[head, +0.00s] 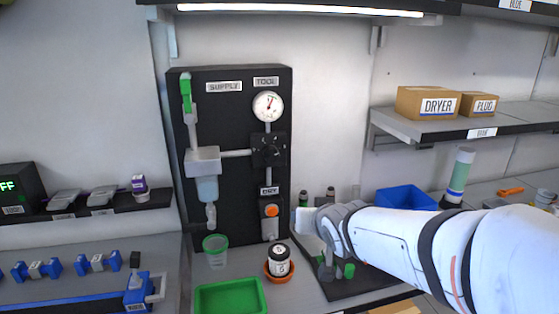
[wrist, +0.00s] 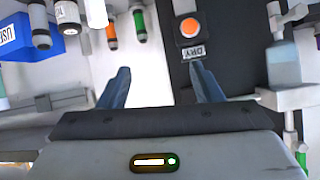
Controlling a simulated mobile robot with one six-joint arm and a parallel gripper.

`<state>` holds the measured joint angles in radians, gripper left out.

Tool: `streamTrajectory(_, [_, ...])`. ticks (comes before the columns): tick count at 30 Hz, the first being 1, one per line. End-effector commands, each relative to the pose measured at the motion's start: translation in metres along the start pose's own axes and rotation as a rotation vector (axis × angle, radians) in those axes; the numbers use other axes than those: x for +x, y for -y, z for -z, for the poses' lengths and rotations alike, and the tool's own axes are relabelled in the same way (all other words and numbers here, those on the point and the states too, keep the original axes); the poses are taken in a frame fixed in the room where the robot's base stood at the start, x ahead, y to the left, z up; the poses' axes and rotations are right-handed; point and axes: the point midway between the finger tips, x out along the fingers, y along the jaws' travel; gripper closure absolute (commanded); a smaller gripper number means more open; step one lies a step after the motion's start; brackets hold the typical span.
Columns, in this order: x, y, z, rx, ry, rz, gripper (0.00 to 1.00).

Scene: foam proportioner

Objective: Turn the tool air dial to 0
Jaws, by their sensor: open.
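The tool air dial (head: 268,150) is a black knob on the black panel (head: 225,112), below the round white gauge (head: 268,106) under the TOOL label (head: 266,82). The gauge's red needle points up and slightly right; its numbers are too small to read. The dial's setting cannot be read. My gripper (head: 322,232) is to the lower right of the dial, apart from it. In the wrist view its two fingers (wrist: 160,72) are spread with nothing between them. The dial cannot be made out in the wrist view.
An orange button (head: 271,211) sits under the DRY label. A supply unit with a clear bowl (head: 207,189) and green lever (head: 186,94) is at left. A green tray (head: 231,297), a green-rimmed cup (head: 215,251) and a black-and-white jar (head: 279,260) stand below.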

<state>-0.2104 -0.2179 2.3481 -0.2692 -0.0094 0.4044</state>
Motion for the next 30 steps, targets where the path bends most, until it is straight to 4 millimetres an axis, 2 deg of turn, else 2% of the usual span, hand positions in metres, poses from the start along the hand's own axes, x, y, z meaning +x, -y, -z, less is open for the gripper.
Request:
streamTrajectory(1, [0.013, 0.01, 0.017, -0.01, -0.086, 0.008, 0.41])
streamTrajectory(3, [0.024, 0.026, 0.041, -0.002, -0.207, 0.041, 0.41])
streamTrajectory(6, [0.033, 0.048, 0.068, 0.01, -0.348, 0.092, 0.41])
streamTrajectory(9, [0.035, 0.062, 0.086, 0.02, -0.449, 0.126, 0.41])
streamTrajectory(17, [0.042, 0.075, 0.107, 0.031, -0.534, 0.152, 0.41])
streamTrajectory(30, [0.092, 0.083, 0.137, 0.03, -0.533, 0.151, 0.41])
